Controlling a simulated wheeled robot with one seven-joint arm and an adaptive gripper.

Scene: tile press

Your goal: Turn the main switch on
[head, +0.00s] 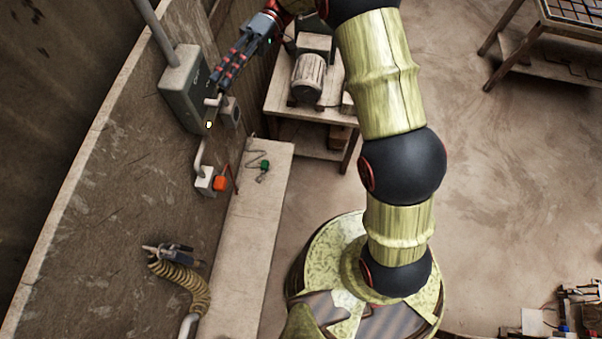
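A grey switch box (183,95) is fixed to the wall panel at the upper left, with a conduit running up from it. A short pale lever (213,101) sticks out from its right side, and a small light (208,125) glows below. I take this box to be the main switch. My gripper (214,83), dark with red bands, reaches down from the upper right to the front of the box. Its fingertips are close to the lever, just above it. I cannot tell whether they touch it or how far apart the fingers are.
A coiled hose (180,281) hangs lower on the wall. A narrow bench (250,230) runs along the wall. A motor (307,78) stands on a table behind.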

